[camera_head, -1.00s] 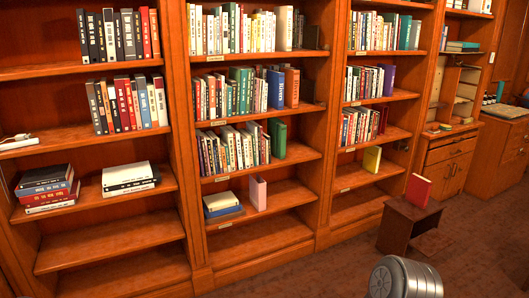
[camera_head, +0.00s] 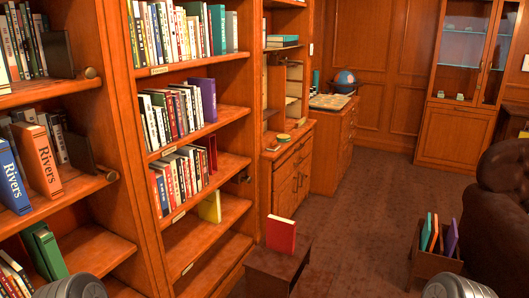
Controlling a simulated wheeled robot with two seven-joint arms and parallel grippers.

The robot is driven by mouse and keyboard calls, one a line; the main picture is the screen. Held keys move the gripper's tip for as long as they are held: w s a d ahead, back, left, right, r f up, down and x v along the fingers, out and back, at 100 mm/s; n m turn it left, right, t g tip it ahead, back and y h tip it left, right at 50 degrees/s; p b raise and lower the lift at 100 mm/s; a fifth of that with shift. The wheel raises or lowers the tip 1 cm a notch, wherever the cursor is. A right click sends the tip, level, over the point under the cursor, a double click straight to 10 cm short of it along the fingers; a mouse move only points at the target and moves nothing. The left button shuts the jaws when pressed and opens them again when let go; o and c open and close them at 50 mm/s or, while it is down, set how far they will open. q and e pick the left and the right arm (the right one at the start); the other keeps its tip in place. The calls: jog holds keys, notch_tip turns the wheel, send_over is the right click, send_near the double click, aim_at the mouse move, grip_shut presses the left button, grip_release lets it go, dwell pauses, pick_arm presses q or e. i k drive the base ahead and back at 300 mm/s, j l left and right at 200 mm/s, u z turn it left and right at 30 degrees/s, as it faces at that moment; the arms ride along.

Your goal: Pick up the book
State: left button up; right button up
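A red book (camera_head: 280,235) stands upright on a small dark wooden stool (camera_head: 262,262) near the bottom middle of the head view. A yellow book (camera_head: 210,207) stands alone on a lower shelf to its left. Many other books fill the shelves, and the frames do not show which book the task means. Only rounded grey parts of my arms show at the bottom left and bottom right corners. Neither gripper's fingers are in view.
Bookshelves (camera_head: 118,130) line the left side. A wooden cabinet (camera_head: 290,170) stands behind the stool. A small wooden holder (camera_head: 418,262) with several coloured books and a dark leather chair (camera_head: 500,200) are at the right. Brown carpet between them is clear.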

aim_at(209, 208)
jog(key=i+z, duration=0.15)
jog(key=i, duration=1.7)
jog(key=z, duration=0.2)
